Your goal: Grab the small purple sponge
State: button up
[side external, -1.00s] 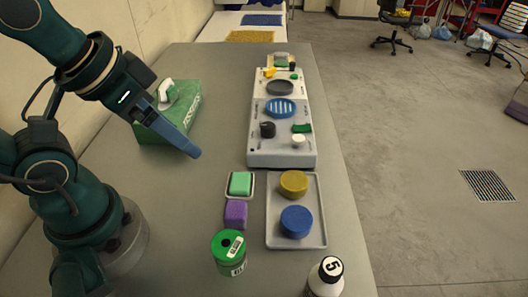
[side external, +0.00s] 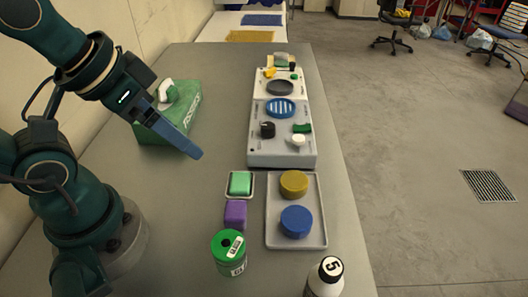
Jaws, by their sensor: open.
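The small purple sponge (side external: 235,215) is a purple block on the grey table. It stands just in front of a small white dish holding a green sponge (side external: 240,183), and behind a green can. My gripper (side external: 197,154) is up and to the left of the purple sponge, above the table and pointing down to the right. It is open and apart from the sponge. From this side its blue fingers overlap, so the gap between them is hidden.
A grey tray (side external: 321,214) with a yellow puck (side external: 294,184) and a blue puck (side external: 296,222) lies right of the sponge. A green can (side external: 229,253) and a bottle (side external: 325,277) stand in front. A green tissue box (side external: 170,119) and a grey holder (side external: 282,157) are farther back.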

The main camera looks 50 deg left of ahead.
jog(key=n+g+h, duration=0.4)
jog(key=n+g, duration=0.1)
jog(key=g, duration=0.1)
send_over(231, 204)
jog(key=s+a, duration=0.2)
jog(key=f, duration=0.1)
jog(key=w+f+n+g+h, duration=0.1)
jog(key=f+n+h, duration=0.1)
jog(key=f, duration=0.2)
jog(key=w+f+n+g+h, duration=0.1)
jog(key=f+n+g+h, duration=0.1)
jog(key=f+n+h, duration=0.1)
jog(key=w+a+f+n+g+h, duration=0.1)
jog(key=f+n+h, duration=0.2)
jog(key=f, duration=0.2)
jog(key=shift+w+g, duration=0.4)
jog(key=shift+s+d+f+n+h, duration=0.1)
jog(key=shift+s+f+n+h, duration=0.2)
jog(key=shift+f, duration=0.1)
jog(key=shift+x, duration=2.4)
jog(key=c, duration=1.3)
